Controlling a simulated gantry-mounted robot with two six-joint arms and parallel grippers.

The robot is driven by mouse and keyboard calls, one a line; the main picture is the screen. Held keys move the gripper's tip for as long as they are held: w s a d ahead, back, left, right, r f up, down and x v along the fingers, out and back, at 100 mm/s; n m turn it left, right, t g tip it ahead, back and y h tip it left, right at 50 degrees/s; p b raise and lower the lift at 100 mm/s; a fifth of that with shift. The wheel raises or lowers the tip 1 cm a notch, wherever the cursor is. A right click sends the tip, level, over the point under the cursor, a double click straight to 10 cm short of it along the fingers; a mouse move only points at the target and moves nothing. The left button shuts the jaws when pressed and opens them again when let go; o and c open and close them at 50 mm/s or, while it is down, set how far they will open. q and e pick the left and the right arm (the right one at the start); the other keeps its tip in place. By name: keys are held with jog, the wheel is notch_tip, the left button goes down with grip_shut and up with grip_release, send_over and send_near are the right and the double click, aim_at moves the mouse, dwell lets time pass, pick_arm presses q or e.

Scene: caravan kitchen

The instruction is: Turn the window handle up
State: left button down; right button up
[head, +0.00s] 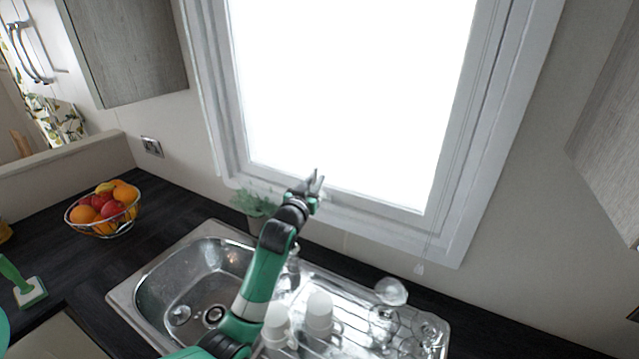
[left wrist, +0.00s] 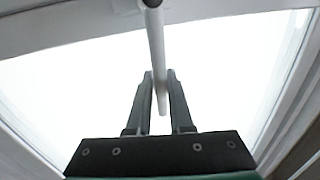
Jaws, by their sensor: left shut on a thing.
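The window handle (left wrist: 155,45) is a thin pale rod in the left wrist view. It runs from a round mount on the white frame bar at the top of that picture, slightly slanted, down between my fingers. My left gripper (left wrist: 161,76) is shut on the rod, one dark finger on each side. In the head view my left gripper (head: 316,184) is at the lower part of the window (head: 350,90), in front of its bottom frame. The handle is too small and covered there to make out clearly. My right gripper is in neither view.
Below the window is a steel sink (head: 150,285) with white cups (head: 319,312) and glassware (head: 391,291) on its drainer. A small plant (head: 254,203) stands behind it. A fruit bowl (head: 104,230) and a green-handled brush (head: 28,290) are on the dark worktop at left.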

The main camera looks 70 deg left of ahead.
pick_arm(q)
jog(key=shift+s+a+f+n, duration=0.1)
jog(key=shift+a+n, duration=0.1)
jog(key=shift+n, duration=0.1)
jog(key=c, duration=0.8)
grip_release()
jog(key=shift+d, duration=0.1)
jog(key=v, duration=1.1)
jog(key=shift+s+d, duration=0.1)
jog(key=shift+s, duration=0.15)
